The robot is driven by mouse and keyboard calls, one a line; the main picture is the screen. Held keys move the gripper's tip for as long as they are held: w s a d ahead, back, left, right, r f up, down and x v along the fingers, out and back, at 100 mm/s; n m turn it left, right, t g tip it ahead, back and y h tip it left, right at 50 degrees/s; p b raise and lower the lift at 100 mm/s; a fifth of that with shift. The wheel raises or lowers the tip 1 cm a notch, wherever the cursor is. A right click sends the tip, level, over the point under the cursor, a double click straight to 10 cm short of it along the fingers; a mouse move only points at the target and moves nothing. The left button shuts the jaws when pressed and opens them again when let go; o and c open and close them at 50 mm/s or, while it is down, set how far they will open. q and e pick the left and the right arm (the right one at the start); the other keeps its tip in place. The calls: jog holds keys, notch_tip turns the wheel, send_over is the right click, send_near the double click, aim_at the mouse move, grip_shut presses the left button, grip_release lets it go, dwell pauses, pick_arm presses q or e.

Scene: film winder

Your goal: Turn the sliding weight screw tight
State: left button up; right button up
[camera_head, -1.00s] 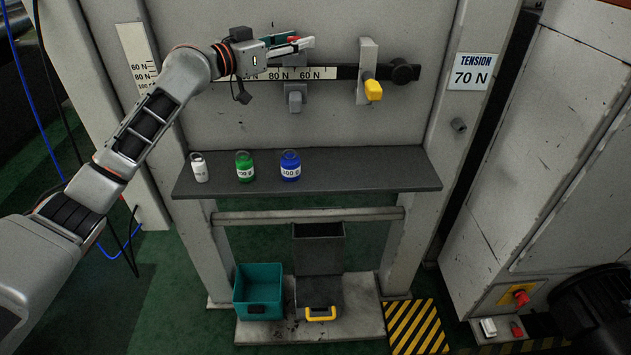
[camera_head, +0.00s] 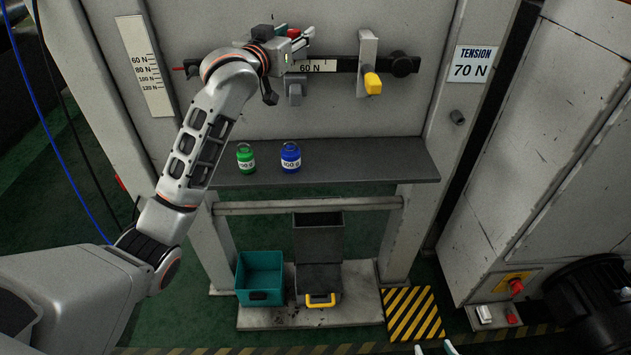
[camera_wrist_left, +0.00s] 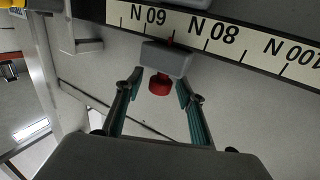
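The sliding weight (camera_wrist_left: 168,58) is a grey block on the beam scale, with a red pointer mark between 60 N and 80 N. Its red screw (camera_wrist_left: 160,85) sticks out between the teal fingers of my left gripper (camera_wrist_left: 158,84). The fingers are open on both sides of the screw, with gaps visible. In the head view my left gripper (camera_head: 298,42) is at the beam, and the red screw (camera_head: 293,33) shows as a small spot; the weight is mostly hidden. Only the fingertips of my right gripper (camera_head: 434,350) show at the bottom edge, apart.
A yellow-tipped lever (camera_head: 372,83) and black knob (camera_head: 402,65) are right of the weight. A shelf (camera_head: 350,165) below carries green (camera_head: 245,158) and blue (camera_head: 290,158) jars. A sign (camera_head: 472,65) reads TENSION 70 N. A teal bin (camera_head: 259,278) stands below.

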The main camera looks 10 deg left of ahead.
pick_arm(q)
jog(key=shift+d+n+y, duration=0.15)
jog(key=shift+n+y, duration=0.95)
jog(key=shift+y, duration=0.6)
jog(key=shift+n+g+y+b, duration=0.25)
jog(key=shift+n+g+y, duration=0.2)
jog(key=shift+n+y, duration=1.1)
jog(key=shift+n+g+y+b, duration=0.35)
jog(key=shift+n+y, duration=0.5)
jog(key=shift+y, duration=1.4)
pick_arm(e)
jog(key=shift+f, duration=0.5)
